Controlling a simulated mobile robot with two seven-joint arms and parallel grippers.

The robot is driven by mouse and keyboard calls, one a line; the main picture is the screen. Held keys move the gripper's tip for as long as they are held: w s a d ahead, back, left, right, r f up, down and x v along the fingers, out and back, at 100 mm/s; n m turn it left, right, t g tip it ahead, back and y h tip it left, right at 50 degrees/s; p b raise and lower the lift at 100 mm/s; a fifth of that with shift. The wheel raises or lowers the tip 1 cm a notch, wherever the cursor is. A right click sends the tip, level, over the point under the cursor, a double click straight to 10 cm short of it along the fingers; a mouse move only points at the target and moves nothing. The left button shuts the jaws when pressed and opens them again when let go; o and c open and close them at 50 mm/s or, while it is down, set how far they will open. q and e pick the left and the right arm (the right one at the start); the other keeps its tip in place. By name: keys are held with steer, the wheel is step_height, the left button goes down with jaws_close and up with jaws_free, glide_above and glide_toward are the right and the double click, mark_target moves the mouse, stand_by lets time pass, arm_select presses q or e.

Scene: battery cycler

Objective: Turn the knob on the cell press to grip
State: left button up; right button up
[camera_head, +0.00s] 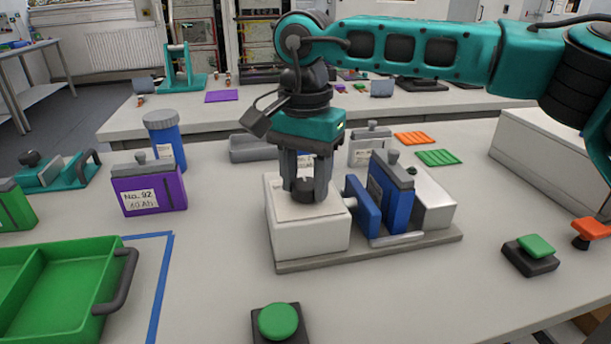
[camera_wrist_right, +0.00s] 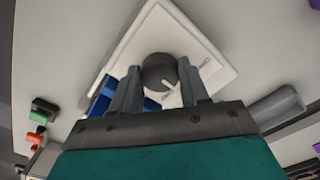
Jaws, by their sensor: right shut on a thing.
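The cell press (camera_head: 308,238) is a white block on a grey base plate, with a blue plate (camera_head: 362,207) facing a blue cell (camera_head: 391,195) on its right. A dark round knob (camera_head: 303,196) sits on top of the white block. My right gripper (camera_head: 304,185) points straight down over it and is shut on the knob, partly hiding it. In the right wrist view the knob (camera_wrist_right: 158,74) lies between the two fingers, with a pale pointer line toward the lower right. Marks on the white top are too small to read. My left gripper is not in view.
A purple cell (camera_head: 149,188) and a blue cylinder (camera_head: 166,140) stand left of the press. A green tray (camera_head: 60,265) is at the front left. A green button (camera_head: 278,322) is in front, and another green button (camera_head: 536,247) is at right. Bare tabletop lies between.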

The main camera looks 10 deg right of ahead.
mark_target(305, 183)
steer(key=shift+m, duration=0.3)
steer(key=m, duration=0.3)
steer(key=shift+m, duration=1.9)
steer(key=o, duration=1.1)
steer(key=shift+c, duration=0.2)
step_height(305, 183, up, 13)
steer(key=p, duration=0.2)
